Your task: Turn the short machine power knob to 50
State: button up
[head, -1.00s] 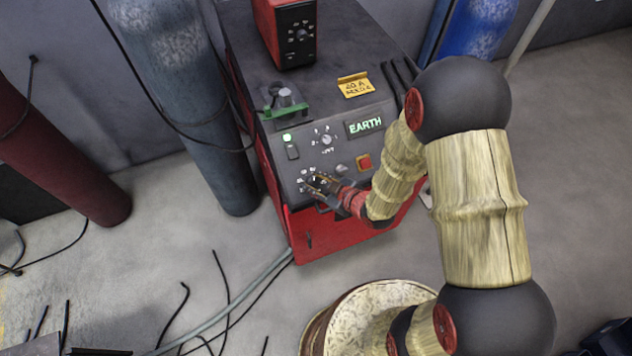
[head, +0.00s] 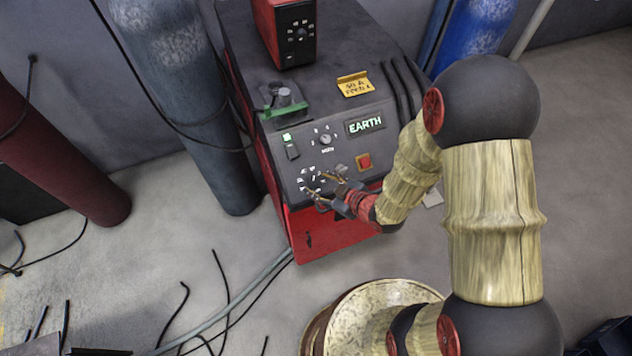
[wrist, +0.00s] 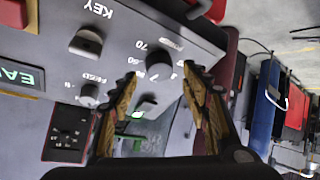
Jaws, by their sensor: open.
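The power knob (wrist: 158,65) is a dark round knob low on the front panel of the short red and black machine (head: 308,235). Numbers including 60 and 70 show around it in the wrist view. Its dial (head: 308,182) shows small in the head view, partly behind a finger. My gripper (head: 319,184) is open in front of this dial. In the wrist view the two tan fingers (wrist: 160,82) stand on either side of the knob, with gaps between, and hold nothing. I cannot tell the exact setting of the knob.
The panel also carries an upper knob (head: 325,139), a red button (head: 365,162), a lit rocker switch (head: 291,146) and an EARTH display (head: 365,125). A red box with a dial (head: 286,38) stands on top. A grey cylinder (head: 190,95) stands close at the left.

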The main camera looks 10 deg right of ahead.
jog(key=v, duration=0.9)
jog(key=shift+f, duration=0.1)
jog(key=s+d+f+m+g+h, duration=0.2)
jog(key=s+d+f+h, duration=0.1)
jog(key=d+f, duration=0.25)
jog(key=s+d+r+m+g+h+b, duration=0.1)
jog(key=s+d+m+g+h, duration=0.3)
jog(key=d, duration=0.6)
jog(key=s+a+r+m+t+b, duration=0.1)
jog(key=a+r+b, duration=0.3)
jog(key=r, duration=0.6)
jog(key=s+a+r+m+t+b, duration=0.1)
jog(key=s+a+r+m+b, duration=0.2)
jog(key=r+b, duration=0.3)
notch_tip(320, 180, up, 5)
jog(key=shift+s+a+f+m+t, duration=0.3)
jog(key=shift+s+a+m, duration=0.1)
jog(key=shift+s+m, duration=0.15)
